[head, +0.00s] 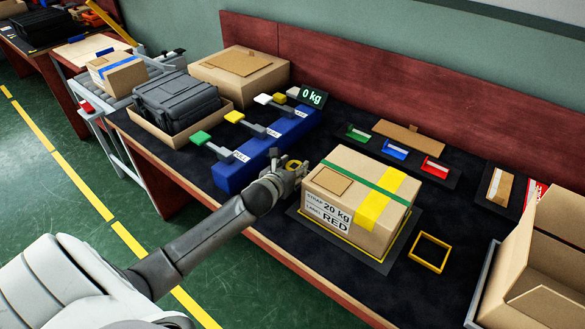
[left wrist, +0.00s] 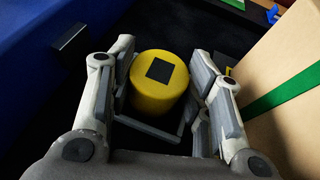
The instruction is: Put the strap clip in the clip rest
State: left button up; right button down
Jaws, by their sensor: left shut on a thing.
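My left gripper (head: 291,170) is shut on a yellow round piece (left wrist: 160,85) with a black square on top, which I take to be the strap clip. In the left wrist view the piece sits between the fingers, above a grey bar. In the head view the fingers hide most of it. The gripper is between the blue rack (head: 228,175) and the strapped carton (head: 345,205). A yellow square frame (head: 428,264) lies empty on the dark mat to the right of this carton; it may be the clip rest. My right gripper is not in view.
The strapped carton stands close to the right of the gripper. Green (head: 200,137) and yellow (head: 234,117) handles stick out from the rack. Green, blue (head: 394,149) and red bins stand behind. An open carton (head: 545,245) is at the right. The mat's front is clear.

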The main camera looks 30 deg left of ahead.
pick_arm(q)
jog(key=o, duration=1)
jog(key=shift+o, duration=0.4)
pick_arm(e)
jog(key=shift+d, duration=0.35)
pick_arm(q)
jog(key=shift+r, duration=0.1)
jog(key=p+v, duration=0.1)
jog(key=v, duration=0.9)
jog(key=shift+s+r, duration=0.2)
jog(key=shift+s, duration=0.05)
jog(key=shift+s+d+r, duration=0.1)
jog(key=shift+s+r, duration=0.2)
jog(key=shift+s, duration=0.35)
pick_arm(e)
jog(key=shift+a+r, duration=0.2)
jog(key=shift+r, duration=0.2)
pick_arm(q)
jog(key=shift+f, duration=0.1)
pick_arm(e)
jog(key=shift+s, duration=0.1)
